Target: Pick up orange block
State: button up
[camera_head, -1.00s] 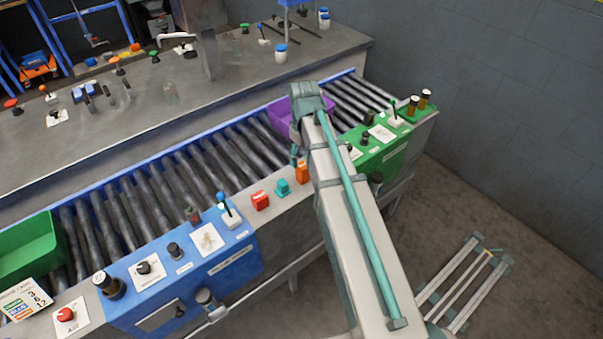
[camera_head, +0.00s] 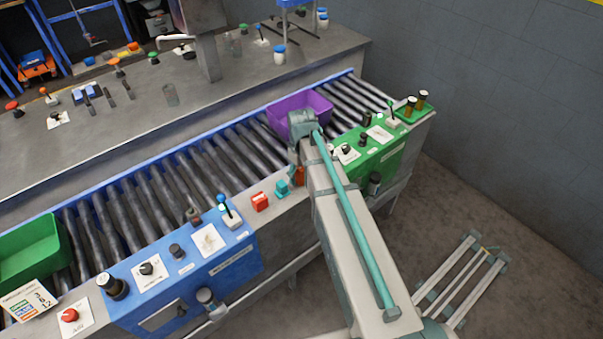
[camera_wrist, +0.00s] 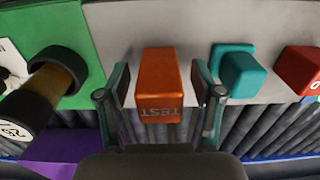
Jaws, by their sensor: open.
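The orange block (camera_wrist: 158,85), with "TEST" lettered on it, sits on the grey front ledge of the conveyor. In the wrist view my gripper (camera_wrist: 160,92) is open, with one finger on each side of the block. A gap shows between the block and each finger, and the jaws hold nothing. In the head view the orange block (camera_head: 299,176) is mostly hidden behind my arm and gripper, with only a sliver showing.
A teal block (camera_wrist: 237,70) sits beside the orange one, then a red block (camera_wrist: 300,70). A green control panel (camera_head: 380,154) with knobs and bottles is on the other side. A purple bin (camera_head: 305,105) and a green bin (camera_head: 30,250) sit on the rollers.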

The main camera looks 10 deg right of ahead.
jog(key=c, duration=1.3)
jog(key=shift+o, duration=0.2)
jog(key=shift+r, duration=0.1)
